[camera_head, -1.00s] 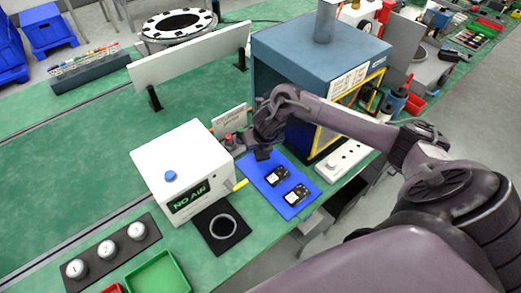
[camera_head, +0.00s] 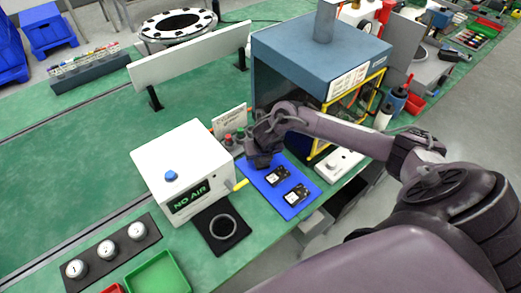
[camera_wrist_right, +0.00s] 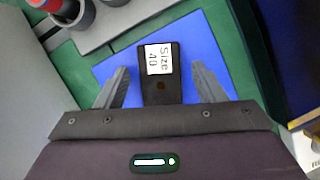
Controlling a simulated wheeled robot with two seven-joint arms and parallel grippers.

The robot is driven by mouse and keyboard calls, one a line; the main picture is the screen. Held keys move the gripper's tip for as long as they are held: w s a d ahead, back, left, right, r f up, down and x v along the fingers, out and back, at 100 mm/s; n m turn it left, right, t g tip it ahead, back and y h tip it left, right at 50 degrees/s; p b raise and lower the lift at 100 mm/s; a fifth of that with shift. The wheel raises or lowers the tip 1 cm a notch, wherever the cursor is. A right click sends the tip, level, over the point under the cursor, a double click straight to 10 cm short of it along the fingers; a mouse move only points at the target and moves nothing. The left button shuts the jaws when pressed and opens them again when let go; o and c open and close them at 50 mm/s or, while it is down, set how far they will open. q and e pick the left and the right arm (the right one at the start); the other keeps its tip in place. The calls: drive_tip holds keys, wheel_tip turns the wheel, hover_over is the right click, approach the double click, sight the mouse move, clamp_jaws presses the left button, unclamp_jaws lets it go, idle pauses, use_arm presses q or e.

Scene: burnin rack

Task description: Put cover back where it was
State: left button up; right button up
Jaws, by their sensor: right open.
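A black block with a white label reading "Size 40" (camera_wrist_right: 161,88) is over the blue mat in the right wrist view. It lies between the two spread fingers of my right gripper (camera_wrist_right: 159,69), with gaps on both sides. In the head view my right gripper (camera_head: 262,160) is low over the far end of the blue mat (camera_head: 290,211) and hides that block. Two more black blocks with white labels, one farther (camera_head: 278,177) and one nearer (camera_head: 297,195), lie on the mat. I cannot tell which thing is the cover. My left gripper is not in view.
A white box reading "NO AIR" (camera_head: 183,160) stands left of the mat, with a black pad and ring (camera_head: 223,228) before it. A blue cabinet (camera_head: 300,45) with an open front stands behind the mat.

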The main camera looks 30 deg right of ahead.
drive_tip(key=shift+r, duration=0.1)
drive_tip(key=v, duration=1.2)
